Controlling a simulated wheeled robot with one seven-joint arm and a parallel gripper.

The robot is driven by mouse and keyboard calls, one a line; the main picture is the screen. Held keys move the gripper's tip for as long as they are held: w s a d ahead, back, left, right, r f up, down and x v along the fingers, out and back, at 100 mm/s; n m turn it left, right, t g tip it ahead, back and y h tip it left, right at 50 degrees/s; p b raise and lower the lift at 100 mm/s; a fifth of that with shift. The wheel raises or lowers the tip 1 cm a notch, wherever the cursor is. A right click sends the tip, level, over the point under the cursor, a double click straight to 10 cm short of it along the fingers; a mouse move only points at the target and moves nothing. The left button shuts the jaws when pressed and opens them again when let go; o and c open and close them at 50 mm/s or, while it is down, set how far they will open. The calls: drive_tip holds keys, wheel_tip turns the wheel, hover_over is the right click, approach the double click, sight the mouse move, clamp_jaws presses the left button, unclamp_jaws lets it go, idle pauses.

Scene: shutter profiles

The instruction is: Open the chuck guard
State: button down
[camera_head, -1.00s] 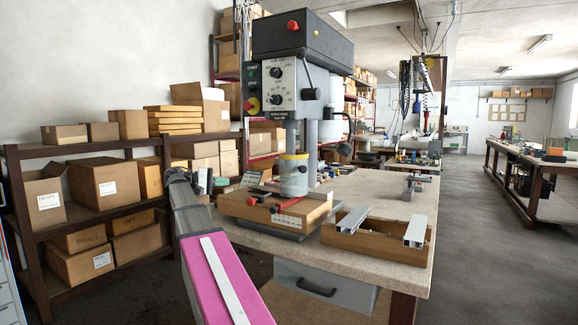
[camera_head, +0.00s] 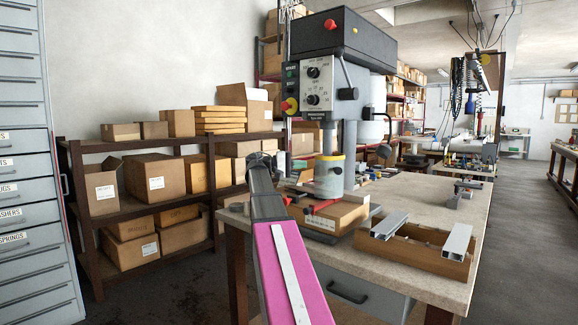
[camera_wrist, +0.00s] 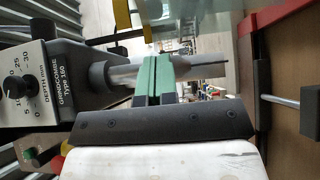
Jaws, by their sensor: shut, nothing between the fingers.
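The chuck guard (camera_head: 328,178) is a clear cylinder with a yellow top ring, around the chuck of the drill press (camera_head: 318,85). It stands over the press table in the head view and looks closed. In the wrist view the drill press (camera_wrist: 40,85) lies sideways, and I cannot make out the guard clearly there. My gripper (camera_wrist: 159,75) shows as two green fingers pressed together, empty, in front of a grey cylindrical part of the press. In the head view my arm points towards the press, left of the guard; the fingertips are not clear there.
A wooden box (camera_head: 415,254) with metal profiles stands on the workbench (camera_head: 450,205), right of the press. A red-handled clamp (camera_head: 325,205) lies below the guard. Shelves with cardboard boxes (camera_head: 155,182) stand left, beside a grey drawer cabinet (camera_head: 30,170). Open floor lies at the right.

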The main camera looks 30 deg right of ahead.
sight(329, 167)
drive_tip(key=shift+s+d, duration=0.25)
drive_tip(key=shift+s, duration=0.5)
drive_tip(key=shift+s+d, duration=0.2)
drive_tip(key=shift+s, duration=0.5)
drive_tip(key=s+n+t, duration=0.1)
drive_tip(key=s, duration=0.1)
drive_tip(key=s+n+t+h, duration=0.1)
drive_tip(key=t, duration=0.1)
drive_tip(key=s+n+t, duration=0.1)
drive_tip(key=s, duration=0.1)
drive_tip(key=shift+s+d, duration=0.3)
drive_tip(key=shift+s, duration=0.05)
drive_tip(key=shift+s+d+t, duration=0.2)
drive_tip(key=shift+s+t, duration=0.15)
drive_tip(key=shift+t, duration=0.05)
drive_tip(key=shift+w, duration=0.1)
